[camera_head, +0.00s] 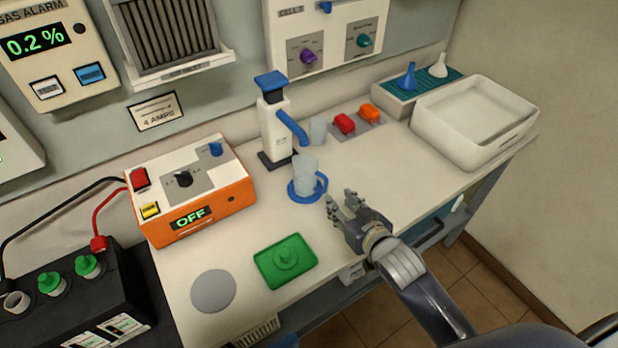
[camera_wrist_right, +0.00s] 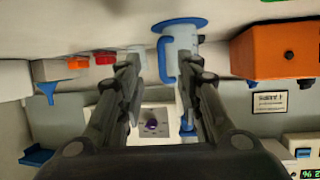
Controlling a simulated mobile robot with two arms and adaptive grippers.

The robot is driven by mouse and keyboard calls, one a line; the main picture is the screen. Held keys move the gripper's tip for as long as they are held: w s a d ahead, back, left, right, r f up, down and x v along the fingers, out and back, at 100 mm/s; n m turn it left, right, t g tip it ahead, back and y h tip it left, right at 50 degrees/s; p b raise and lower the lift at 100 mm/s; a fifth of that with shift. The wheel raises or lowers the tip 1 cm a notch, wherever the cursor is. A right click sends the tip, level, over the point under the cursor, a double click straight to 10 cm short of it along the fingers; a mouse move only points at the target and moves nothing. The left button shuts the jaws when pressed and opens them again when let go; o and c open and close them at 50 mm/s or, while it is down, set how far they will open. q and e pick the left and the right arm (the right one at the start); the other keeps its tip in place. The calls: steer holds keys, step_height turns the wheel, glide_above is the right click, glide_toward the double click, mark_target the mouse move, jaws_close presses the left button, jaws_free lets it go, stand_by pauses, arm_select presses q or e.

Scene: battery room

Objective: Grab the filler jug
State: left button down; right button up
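The filler jug (camera_head: 305,172) is a translucent pale cup with a blue handle on its right side. It stands upright on a round blue base (camera_head: 294,194) on the bench, below the blue spout of a white dispenser (camera_head: 276,125). In the right wrist view, which looks upside down, the jug (camera_wrist_right: 182,48) hangs from the top with its handle between the fingers. My right gripper (camera_head: 341,202) is open and empty, just right of and nearer than the jug, apart from it in the head view. My left gripper is not in view.
An orange charger box (camera_head: 199,197) reading OFF stands left of the jug. A green tray (camera_head: 285,262) lies in front. Behind are a clear beaker (camera_head: 318,131) and red and orange caps (camera_head: 357,119). A white basin (camera_head: 474,142) is at right. The bench's front edge is near my right arm.

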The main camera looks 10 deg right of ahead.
mark_target(326, 188)
steer(key=shift+x, duration=0.9)
steer(key=shift+w+a, duration=0.1)
steer(key=shift+w, duration=0.25)
steer(key=shift+p+x, duration=0.9)
steer(key=shift+x, duration=1.45)
steer(key=shift+a, duration=0.1)
steer(key=shift+r, duration=0.1)
jaws_close()
